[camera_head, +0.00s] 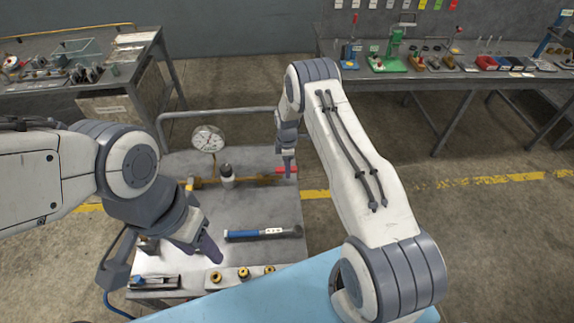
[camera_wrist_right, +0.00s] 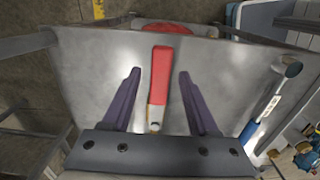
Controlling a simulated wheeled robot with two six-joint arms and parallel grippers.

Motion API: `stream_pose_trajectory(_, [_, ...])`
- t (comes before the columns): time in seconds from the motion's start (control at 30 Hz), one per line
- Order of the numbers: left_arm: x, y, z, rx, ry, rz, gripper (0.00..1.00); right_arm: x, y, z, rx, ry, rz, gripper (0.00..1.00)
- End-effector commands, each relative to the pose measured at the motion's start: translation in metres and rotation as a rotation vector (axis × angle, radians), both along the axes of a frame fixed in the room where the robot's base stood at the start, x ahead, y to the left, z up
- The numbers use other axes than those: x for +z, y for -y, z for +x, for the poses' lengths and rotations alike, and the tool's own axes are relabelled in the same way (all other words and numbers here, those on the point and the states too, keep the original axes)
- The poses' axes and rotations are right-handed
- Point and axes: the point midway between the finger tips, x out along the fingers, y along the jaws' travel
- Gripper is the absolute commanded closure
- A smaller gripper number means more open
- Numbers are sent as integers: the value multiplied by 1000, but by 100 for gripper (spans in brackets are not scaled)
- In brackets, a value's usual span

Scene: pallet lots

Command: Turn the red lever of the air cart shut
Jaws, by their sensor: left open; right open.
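The red lever (camera_wrist_right: 160,78) lies between the two open fingers of my right gripper (camera_wrist_right: 160,95) in the right wrist view, with space on both sides. In the head view the red lever (camera_head: 286,170) shows at the right end of the brass pipe on the air cart (camera_head: 262,206), and my right gripper (camera_head: 289,168) is right at it. The pipe carries a round pressure gauge (camera_head: 208,139). My left gripper (camera_head: 208,250) hangs over the cart's near left part, empty, its fingers seen from the side.
A torque wrench with a blue handle (camera_head: 243,235) lies on the cart top. A strip with brass fittings (camera_head: 243,275) is at the near edge. Workbenches with tools (camera_head: 450,75) stand behind at right and left (camera_head: 75,80).

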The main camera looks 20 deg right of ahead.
Motion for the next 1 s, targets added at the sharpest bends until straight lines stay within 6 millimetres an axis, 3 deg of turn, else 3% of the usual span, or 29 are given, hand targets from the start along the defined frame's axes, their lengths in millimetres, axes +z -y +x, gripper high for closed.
stream_pose_trajectory(0.07, [0, 0, 0, 0, 0, 0, 50, 0, 0, 0, 0, 0, 0, 40])
stream_pose_trajectory(0.17, [0, 0, 0, 0, 0, 0, 50, 0, 0, 0, 0, 0, 0, 71])
stream_pose_trajectory(0.23, [0, 0, 0, 0, 0, 0, 50, 0, 0, 0, 0, 0, 0, 97])
stream_pose_trajectory(0.27, [0, 0, 0, 0, 0, 0, 50, 0, 0, 0, 0, 0, 0, 100])
stream_pose_trajectory(1.0, [0, 0, 0, 0, 0, 0, 50, 1, 0, 0, 1, 0, 0, 100])
